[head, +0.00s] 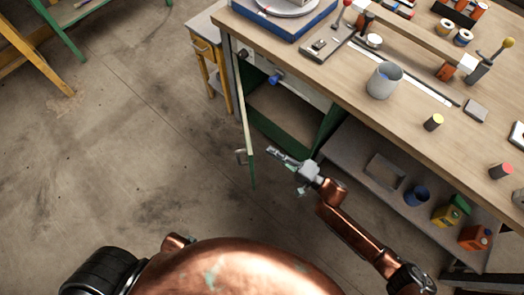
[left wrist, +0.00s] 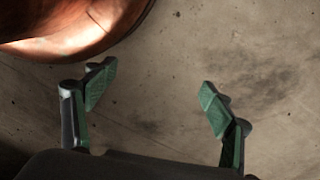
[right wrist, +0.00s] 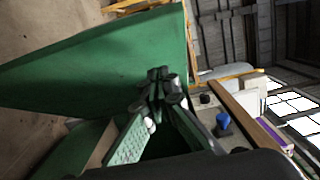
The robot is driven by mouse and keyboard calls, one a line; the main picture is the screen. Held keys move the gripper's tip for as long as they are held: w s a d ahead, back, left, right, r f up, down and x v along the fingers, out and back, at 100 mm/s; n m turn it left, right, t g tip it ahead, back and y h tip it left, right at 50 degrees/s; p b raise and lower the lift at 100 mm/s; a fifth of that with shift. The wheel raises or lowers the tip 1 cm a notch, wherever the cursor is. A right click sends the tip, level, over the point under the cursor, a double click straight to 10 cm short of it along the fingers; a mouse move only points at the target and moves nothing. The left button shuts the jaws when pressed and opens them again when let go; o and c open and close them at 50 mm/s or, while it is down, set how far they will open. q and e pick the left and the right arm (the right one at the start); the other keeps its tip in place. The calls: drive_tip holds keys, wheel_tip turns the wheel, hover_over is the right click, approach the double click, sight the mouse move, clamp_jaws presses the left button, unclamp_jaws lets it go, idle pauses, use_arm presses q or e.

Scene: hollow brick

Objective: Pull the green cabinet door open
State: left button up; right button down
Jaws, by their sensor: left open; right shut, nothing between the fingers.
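The green cabinet door (head: 250,168) stands swung out from the cabinet under the workbench and shows almost edge-on. Its handle (head: 240,156) is on the left, outer side near the free edge. The cabinet's opening shows a brown inside surface (head: 287,118) and a green side wall. My right gripper (head: 271,150) is shut and empty, to the right of the door near its free edge. In the right wrist view the green panel (right wrist: 110,65) spreads behind the shut fingers (right wrist: 160,78); contact cannot be told. My left gripper (left wrist: 157,85) is open and empty above bare floor.
The workbench top (head: 335,70) carries a grey cup (head: 384,80) and several small parts. A blue knob (head: 274,78) is above the opening. A lower shelf (head: 350,150) at right holds a blue cup (head: 416,195) and bottles. The floor (head: 130,140) left of the door is clear.

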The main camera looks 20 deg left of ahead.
use_arm(q)
drive_tip(key=shift+w+d+r+b, duration=0.2)
drive_tip(key=shift+r+b, duration=0.15)
drive_tip(key=shift+r, duration=1)
drive_tip(key=shift+w+d+r+b, duration=0.15)
drive_tip(key=shift+r+b, duration=0.15)
drive_tip(key=shift+r, duration=1)
use_arm(e)
drive_tip(key=shift+s+a, duration=0.3)
drive_tip(key=shift+a, duration=0.35)
drive_tip(key=shift+s+a, duration=0.35)
drive_tip(key=shift+a, duration=0.35)
drive_tip(key=shift+s+a, duration=0.3)
drive_tip(key=shift+a, duration=0.35)
use_arm(q)
drive_tip(key=shift+s, duration=0.15)
use_arm(e)
drive_tip(key=shift+a, duration=0.1)
